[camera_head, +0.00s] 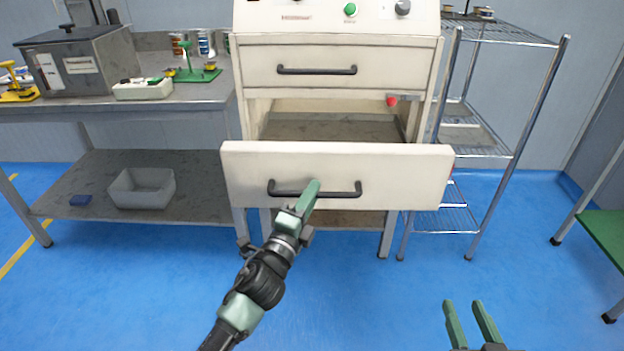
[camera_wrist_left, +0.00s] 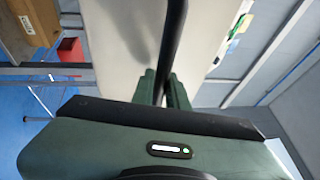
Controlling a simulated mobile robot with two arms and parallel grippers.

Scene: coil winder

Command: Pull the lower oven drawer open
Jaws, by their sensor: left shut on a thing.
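The lower oven drawer (camera_head: 400,178) is a cream front with a black bar handle (camera_head: 340,193). It stands out from the oven body, and its open inside (camera_head: 335,127) shows behind the front. My left gripper (camera_head: 311,192) is shut on this handle near its middle. In the left wrist view the handle (camera_wrist_left: 173,40) runs between the green fingers (camera_wrist_left: 163,88), with the drawer front (camera_wrist_left: 120,40) behind it. My right gripper (camera_head: 470,322) is open and empty at the bottom right, above the floor.
The upper drawer (camera_head: 340,67) is closed, with its own black handle. A steel bench (camera_head: 200,97) with a lower shelf stands at the left. A wire rack (camera_head: 520,40) stands at the right, and a green-topped table (camera_head: 608,232) further right. The blue floor in front is clear.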

